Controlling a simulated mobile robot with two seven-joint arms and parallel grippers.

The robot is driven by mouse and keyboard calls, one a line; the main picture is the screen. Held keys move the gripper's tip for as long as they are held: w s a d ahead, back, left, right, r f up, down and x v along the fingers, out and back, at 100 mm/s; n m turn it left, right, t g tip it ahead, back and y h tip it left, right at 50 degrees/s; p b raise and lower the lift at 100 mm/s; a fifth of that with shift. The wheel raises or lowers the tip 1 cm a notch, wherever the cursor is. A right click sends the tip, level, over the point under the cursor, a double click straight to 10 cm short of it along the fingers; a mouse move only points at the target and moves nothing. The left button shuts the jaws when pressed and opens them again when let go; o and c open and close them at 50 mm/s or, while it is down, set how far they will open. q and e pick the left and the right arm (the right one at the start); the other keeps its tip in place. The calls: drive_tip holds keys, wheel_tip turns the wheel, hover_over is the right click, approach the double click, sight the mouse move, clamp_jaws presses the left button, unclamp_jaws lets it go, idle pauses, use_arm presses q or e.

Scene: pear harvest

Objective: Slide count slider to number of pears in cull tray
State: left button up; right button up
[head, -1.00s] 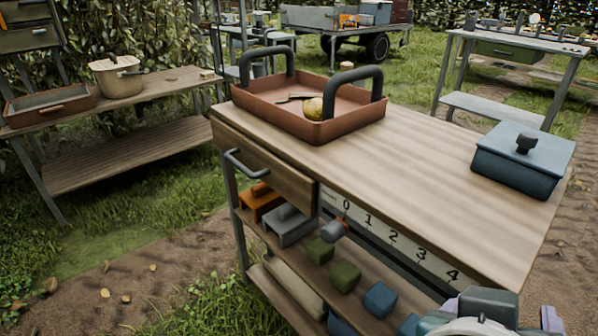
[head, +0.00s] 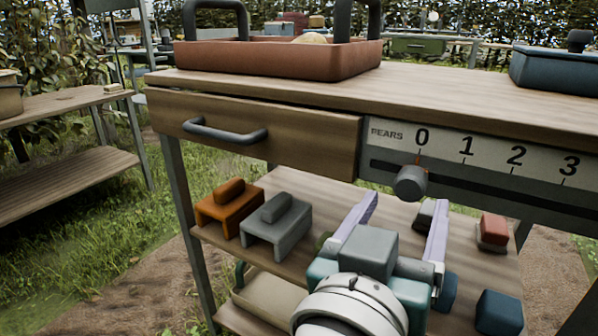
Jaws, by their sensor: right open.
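The red-brown cull tray (head: 278,62) with dark handles stands on the bench top. One yellowish pear (head: 312,38) shows just over its rim; the rest of the inside is hidden from this low angle. The dark round slider knob (head: 411,183) sits in its slot under the 0 mark of the PEARS scale (head: 468,147), left of 1, 2 and 3. My right gripper (head: 404,207) is open and empty, its pale fingers pointing up toward the bench front, just below the knob in the picture. It appears apart from the knob. My left gripper is out of view.
A drawer with a dark handle (head: 226,132) is left of the scale. A blue lidded box (head: 556,70) stands at the bench top's right. Orange (head: 229,207) and grey (head: 277,225) blocks and several small blocks lie on the shelf below.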

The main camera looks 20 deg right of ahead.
sight(409, 192)
drive_tip(key=x, duration=0.6)
drive_tip(key=shift+a, duration=0.1)
clamp_jaws()
idle(0.4)
idle(0.8)
